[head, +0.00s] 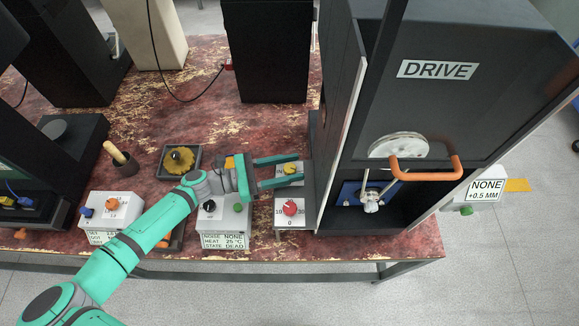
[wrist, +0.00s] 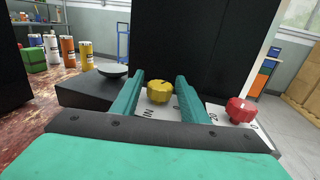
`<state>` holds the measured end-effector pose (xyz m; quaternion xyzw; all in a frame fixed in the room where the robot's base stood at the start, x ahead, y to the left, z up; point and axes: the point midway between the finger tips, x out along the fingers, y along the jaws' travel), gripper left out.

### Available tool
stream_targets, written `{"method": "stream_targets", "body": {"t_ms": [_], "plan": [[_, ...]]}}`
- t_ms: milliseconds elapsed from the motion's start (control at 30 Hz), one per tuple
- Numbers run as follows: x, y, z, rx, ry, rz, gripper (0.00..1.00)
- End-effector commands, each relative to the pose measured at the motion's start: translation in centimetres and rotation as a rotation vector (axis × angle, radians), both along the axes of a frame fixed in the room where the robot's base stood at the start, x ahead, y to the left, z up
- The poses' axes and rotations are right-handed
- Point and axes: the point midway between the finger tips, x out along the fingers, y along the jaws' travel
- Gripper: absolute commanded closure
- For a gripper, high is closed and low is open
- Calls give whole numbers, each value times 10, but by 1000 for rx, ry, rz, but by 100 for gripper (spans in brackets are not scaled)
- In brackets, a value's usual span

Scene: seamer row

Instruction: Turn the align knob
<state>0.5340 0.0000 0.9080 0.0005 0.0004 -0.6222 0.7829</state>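A yellow knob (head: 291,169) sits on a small white panel beside the dark DRIVE machine. It also shows in the wrist view (wrist: 159,92), in the gap between my fingers. A red knob (head: 290,208) on a numbered dial is just in front of it; in the wrist view it lies to the right (wrist: 240,110), outside the fingers. I read no "align" label on either knob. My gripper (head: 302,168) is open, its teal fingers either side of the yellow knob, with visible gaps. I cannot tell its exact height over the panel.
The DRIVE machine (head: 490,110), with an orange handle (head: 425,168), stands close right of my fingertips. White control boxes (head: 222,220) sit under and left of my arm. A dark tray with a yellow gear-like part (head: 178,160) and a wooden-handled tool (head: 118,157) lie farther left.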

Motion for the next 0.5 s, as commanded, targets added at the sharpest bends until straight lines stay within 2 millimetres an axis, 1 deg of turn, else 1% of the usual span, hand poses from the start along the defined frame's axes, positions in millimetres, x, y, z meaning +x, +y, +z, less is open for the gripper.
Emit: {"method": "stream_targets", "body": {"t_ms": [33, 67, 100, 133, 333, 500], "plan": [[0, 0, 0, 0, 0, 0, 73], [0, 0, 0, 0, 0, 0, 80], [0, 0, 0, 0, 0, 0, 89], [0, 0, 0, 0, 0, 0, 94], [0, 0, 0, -1, 1, 9, 94], [0, 1, 1, -4, 0, 60, 94]]}}
